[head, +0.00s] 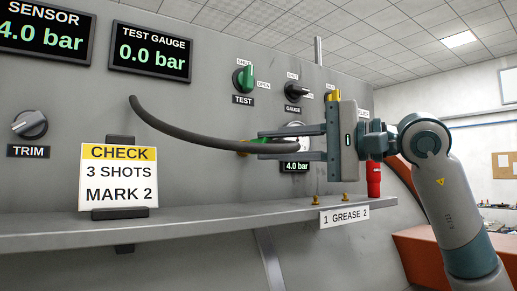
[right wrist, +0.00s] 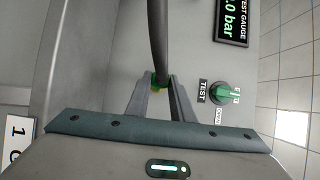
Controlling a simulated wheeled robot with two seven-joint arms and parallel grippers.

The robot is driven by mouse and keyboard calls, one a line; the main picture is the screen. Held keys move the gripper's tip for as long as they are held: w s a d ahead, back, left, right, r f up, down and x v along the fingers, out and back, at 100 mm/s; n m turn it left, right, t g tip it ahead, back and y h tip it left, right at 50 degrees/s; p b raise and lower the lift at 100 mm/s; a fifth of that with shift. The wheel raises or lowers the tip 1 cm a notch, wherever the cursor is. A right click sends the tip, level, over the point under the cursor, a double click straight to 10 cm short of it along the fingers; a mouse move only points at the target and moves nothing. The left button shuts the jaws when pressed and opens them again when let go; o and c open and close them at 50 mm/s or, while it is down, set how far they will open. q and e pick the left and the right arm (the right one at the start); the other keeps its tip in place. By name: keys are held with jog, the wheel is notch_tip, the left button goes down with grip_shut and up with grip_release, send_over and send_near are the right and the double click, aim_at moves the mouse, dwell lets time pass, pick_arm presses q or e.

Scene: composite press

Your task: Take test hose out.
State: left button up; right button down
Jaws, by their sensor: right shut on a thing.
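The right gripper is shut on the hose's right end, in front of the panel. A green part (head: 258,140) and a bit of yellow show by the fingertips; the fingers hide whether that end is seated or free. In the right wrist view the hose (right wrist: 157,40) runs up from between the fingers (right wrist: 158,82), with green and yellow at its end. My left gripper is not in view.
The TEST GAUGE display (head: 151,55) reads 0.0 bar. The green TEST knob (head: 243,78) points to SHUT. A black GAUGE knob (head: 297,91) is beside it. A red canister (head: 374,180) is by my right wrist.

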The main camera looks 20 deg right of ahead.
jog(key=shift+s+d+b, duration=0.2)
jog(key=shift+s+d, duration=0.1)
jog(key=shift+s, duration=0.35)
jog(key=shift+s+d+b, duration=0.15)
jog(key=shift+s+d, duration=0.1)
jog(key=shift+s, duration=0.35)
jog(key=shift+s+d+b, duration=0.2)
jog(key=shift+s+d, duration=0.1)
jog(key=shift+s, duration=0.35)
jog(key=shift+a, duration=0.1)
